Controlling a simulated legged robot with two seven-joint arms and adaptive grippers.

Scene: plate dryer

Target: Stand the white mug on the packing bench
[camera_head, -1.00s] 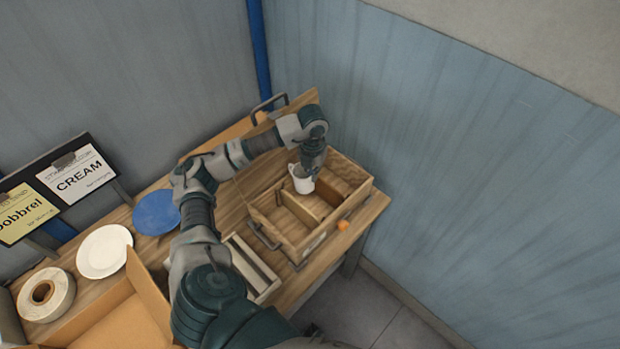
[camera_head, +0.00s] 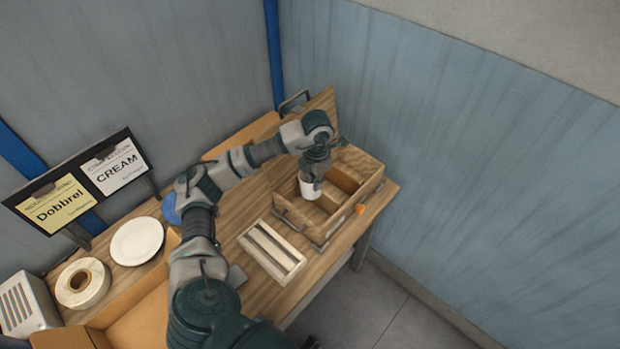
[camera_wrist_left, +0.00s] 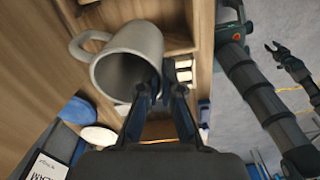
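The white mug (camera_head: 309,189) hangs from my left gripper (camera_head: 316,166) over the left part of an open wooden box (camera_head: 359,191) on the wooden packing bench (camera_head: 232,229). In the left wrist view the mug (camera_wrist_left: 140,42) is tilted, with its open mouth towards the camera and its handle to the left. One finger of the left gripper (camera_wrist_left: 163,100) reaches inside the mouth and the other is outside, so the wall is pinched between them. My right gripper (camera_wrist_left: 276,49) shows small at the right of the wrist view, apart from everything, its fingers spread.
A slatted wooden rack (camera_head: 271,250) lies on the bench left of the box. A white plate (camera_head: 137,241), a tape roll (camera_head: 82,283), a blue plate (camera_head: 170,208) and a cardboard box (camera_head: 140,306) are further left.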

